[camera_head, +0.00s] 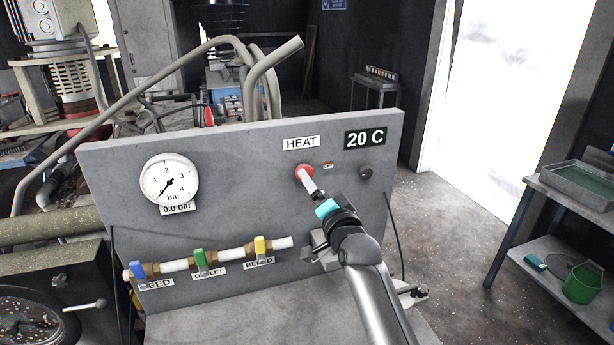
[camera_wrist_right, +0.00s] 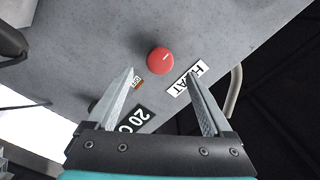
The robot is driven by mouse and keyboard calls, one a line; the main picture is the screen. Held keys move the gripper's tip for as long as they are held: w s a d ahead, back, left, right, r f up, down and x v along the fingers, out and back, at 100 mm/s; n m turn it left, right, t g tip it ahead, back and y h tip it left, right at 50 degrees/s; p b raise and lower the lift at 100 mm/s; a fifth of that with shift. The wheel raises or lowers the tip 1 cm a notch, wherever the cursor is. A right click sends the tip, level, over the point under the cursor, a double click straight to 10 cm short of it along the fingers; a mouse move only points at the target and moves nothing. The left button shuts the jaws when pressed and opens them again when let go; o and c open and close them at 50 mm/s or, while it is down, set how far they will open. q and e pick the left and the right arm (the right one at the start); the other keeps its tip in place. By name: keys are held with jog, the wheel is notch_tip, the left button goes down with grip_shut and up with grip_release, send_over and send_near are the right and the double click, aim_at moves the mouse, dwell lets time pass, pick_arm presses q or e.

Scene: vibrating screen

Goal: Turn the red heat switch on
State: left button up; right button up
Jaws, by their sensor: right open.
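The red round heat switch (camera_head: 303,170) is on the upright grey panel (camera_head: 240,190), below the "HEAT" label (camera_head: 300,143). In the wrist view the red switch (camera_wrist_right: 160,61) shows a short pale mark on its face. My right gripper (camera_head: 311,184) is in front of the panel and points at the switch, partly covering it in the head view. In the wrist view the right gripper (camera_wrist_right: 161,73) is open and empty, and the switch lies just beyond and between its fingertips. I cannot tell whether they touch it. My left gripper is not in view.
A "20 C" display (camera_head: 365,139), a small orange-red tag (camera_head: 328,165) and a dark knob (camera_head: 366,172) are right of the switch. A pressure gauge (camera_head: 170,180) is at the left. Blue, green and yellow (camera_head: 260,245) valve handles line the pipe below.

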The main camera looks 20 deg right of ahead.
jog(key=shift+w+a, duration=0.1)
jog(key=shift+w, duration=2.85)
jog(key=shift+c, duration=0.2)
grip_shut()
